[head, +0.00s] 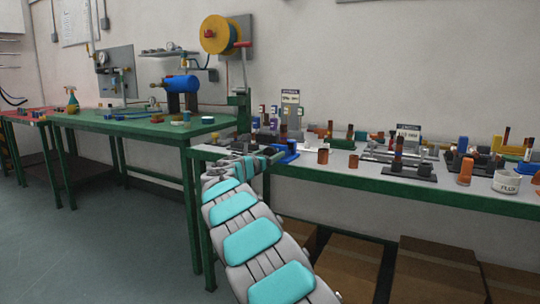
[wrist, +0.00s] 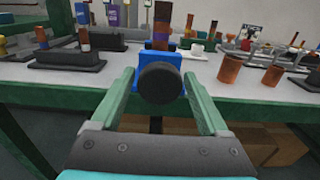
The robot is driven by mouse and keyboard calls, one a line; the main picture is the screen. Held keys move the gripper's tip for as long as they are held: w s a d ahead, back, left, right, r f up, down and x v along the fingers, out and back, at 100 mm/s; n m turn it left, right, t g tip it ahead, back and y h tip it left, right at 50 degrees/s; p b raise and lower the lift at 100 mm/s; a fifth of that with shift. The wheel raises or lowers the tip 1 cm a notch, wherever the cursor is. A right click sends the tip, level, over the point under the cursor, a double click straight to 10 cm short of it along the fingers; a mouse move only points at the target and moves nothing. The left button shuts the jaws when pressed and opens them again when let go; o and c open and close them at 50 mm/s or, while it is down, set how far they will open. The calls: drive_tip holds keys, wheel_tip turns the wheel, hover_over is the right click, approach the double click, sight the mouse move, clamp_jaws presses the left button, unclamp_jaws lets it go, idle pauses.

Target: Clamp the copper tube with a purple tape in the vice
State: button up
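A copper tube with a purple tape band (wrist: 162,28) stands upright at the blue vice (wrist: 176,60), in the middle of the wrist view. Its lower end is hidden, so I cannot tell whether the jaws grip it. The vice's round black knob (wrist: 160,83) faces me. My gripper (wrist: 160,78) is open, its green fingers apart on the left and right of the knob, and nothing is visibly held. In the head view the vice (head: 287,149) sits near the left end of the right-hand bench, just right of my gripper (head: 262,154).
Two plain copper cups (wrist: 230,68) stand right of the vice on the grey bench top (head: 310,168). A black holder with tubes (wrist: 70,58) lies to the left. Several racks and parts crowd the bench behind. A green workbench (head: 150,125) stands at the left.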

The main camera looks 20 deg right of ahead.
drive_tip(key=c, duration=1.1)
